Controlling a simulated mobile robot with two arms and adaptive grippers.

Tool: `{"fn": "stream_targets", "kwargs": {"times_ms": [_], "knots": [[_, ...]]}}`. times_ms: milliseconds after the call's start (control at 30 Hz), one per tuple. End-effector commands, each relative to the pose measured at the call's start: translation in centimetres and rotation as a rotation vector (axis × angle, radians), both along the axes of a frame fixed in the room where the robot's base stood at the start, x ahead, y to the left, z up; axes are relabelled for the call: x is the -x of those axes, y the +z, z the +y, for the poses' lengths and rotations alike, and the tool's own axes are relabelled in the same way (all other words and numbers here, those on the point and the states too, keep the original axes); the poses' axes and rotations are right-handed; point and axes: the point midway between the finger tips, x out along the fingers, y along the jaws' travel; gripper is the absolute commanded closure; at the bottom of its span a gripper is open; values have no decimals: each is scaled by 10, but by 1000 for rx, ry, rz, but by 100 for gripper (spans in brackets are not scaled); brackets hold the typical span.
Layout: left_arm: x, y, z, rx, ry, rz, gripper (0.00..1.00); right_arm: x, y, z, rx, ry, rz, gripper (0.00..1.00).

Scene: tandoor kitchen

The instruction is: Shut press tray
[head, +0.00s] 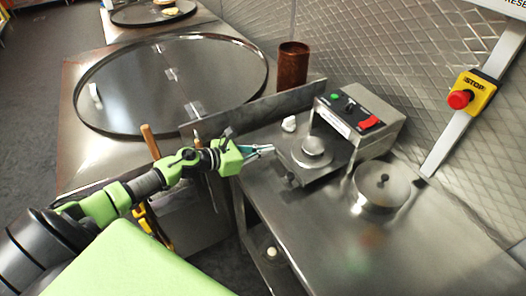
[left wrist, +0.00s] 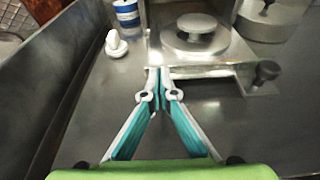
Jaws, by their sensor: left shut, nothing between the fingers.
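The press (head: 360,118) is a steel box with a control panel of green, black and red switches. Its tray (head: 328,168) sticks out in front of the housing, with a round stepped disc (head: 313,147) on it and a dark knob (head: 291,180) at its front corner. In the left wrist view the tray's front edge (left wrist: 205,71) and the knob (left wrist: 267,72) lie just beyond the fingers. My left gripper (head: 271,149) is shut and empty, its fingertips (left wrist: 160,72) at the tray's front edge. I cannot tell whether they touch it. My right gripper is not in view.
A white lump (head: 289,124) sits left of the press. A lidded steel pot (head: 380,186) stands on the right. A low metal wall (head: 262,108) divides the counter from the large round griddle (head: 170,85). The counter's front right (head: 400,250) is clear.

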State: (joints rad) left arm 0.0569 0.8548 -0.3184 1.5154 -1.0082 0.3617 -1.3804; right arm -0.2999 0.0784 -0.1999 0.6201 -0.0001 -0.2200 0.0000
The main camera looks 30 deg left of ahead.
Motion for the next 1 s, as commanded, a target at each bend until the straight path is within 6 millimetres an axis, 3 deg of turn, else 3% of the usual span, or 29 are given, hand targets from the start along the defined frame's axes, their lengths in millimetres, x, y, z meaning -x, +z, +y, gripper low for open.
{"fn": "stream_targets", "kwargs": {"times_ms": [600,800,1000], "knots": [[-109,0,-64,2,0,-5,100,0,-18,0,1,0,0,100],[-132,1,-77,2,1,-4,100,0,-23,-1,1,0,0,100],[-140,1,-83,3,1,-2,100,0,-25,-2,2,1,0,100]]}}
